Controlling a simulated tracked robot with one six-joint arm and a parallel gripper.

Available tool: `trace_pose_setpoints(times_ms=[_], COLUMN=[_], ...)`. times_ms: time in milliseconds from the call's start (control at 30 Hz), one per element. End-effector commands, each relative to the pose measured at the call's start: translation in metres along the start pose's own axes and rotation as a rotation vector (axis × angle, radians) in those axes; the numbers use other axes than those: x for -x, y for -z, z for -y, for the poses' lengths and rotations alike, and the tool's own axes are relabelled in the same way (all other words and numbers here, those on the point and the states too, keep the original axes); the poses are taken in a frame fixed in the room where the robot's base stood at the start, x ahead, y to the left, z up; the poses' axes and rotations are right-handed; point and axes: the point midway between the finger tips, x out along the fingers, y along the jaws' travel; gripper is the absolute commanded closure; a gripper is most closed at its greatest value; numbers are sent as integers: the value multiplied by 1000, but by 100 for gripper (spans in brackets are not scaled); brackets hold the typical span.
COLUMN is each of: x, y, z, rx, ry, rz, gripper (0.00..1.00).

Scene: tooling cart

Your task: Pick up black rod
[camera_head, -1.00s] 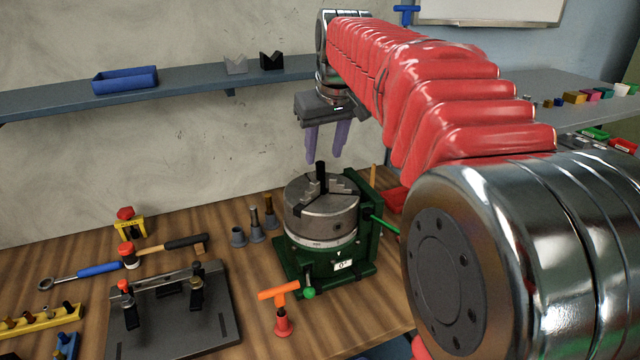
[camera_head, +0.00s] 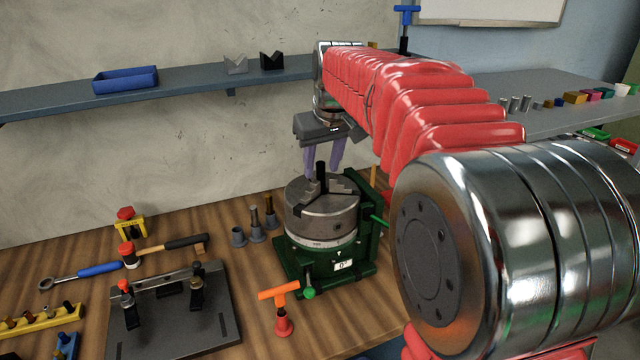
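The black rod (camera_head: 321,172) stands upright in the middle of the grey three-jaw chuck (camera_head: 320,212), which sits on a green base (camera_head: 335,268) on the wooden bench. Only the rod's upper part shows above the jaws. My gripper (camera_head: 322,174) points down over the chuck with its two purple fingers apart, one on each side of the rod in the picture. The fingers look open and empty. Their tips are near the height of the rod's top; I cannot tell their exact depth relative to it.
An orange T-handle (camera_head: 279,291) stands in front of the chuck. Grey holders (camera_head: 256,232) stand to its left. A fixture plate (camera_head: 172,315), hammer (camera_head: 170,246) and ratchet (camera_head: 85,272) lie further left. A shelf (camera_head: 190,84) runs along the wall behind.

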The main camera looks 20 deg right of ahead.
Motion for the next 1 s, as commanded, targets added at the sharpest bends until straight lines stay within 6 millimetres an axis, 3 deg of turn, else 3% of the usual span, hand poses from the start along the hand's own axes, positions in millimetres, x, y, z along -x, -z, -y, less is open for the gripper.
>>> trace_pose_setpoints(times_ms=[567,1000], x=[0,1], y=[0,0], z=[0,0], rx=[0,0], ry=[0,0], rz=[0,-1], gripper=[100,100])
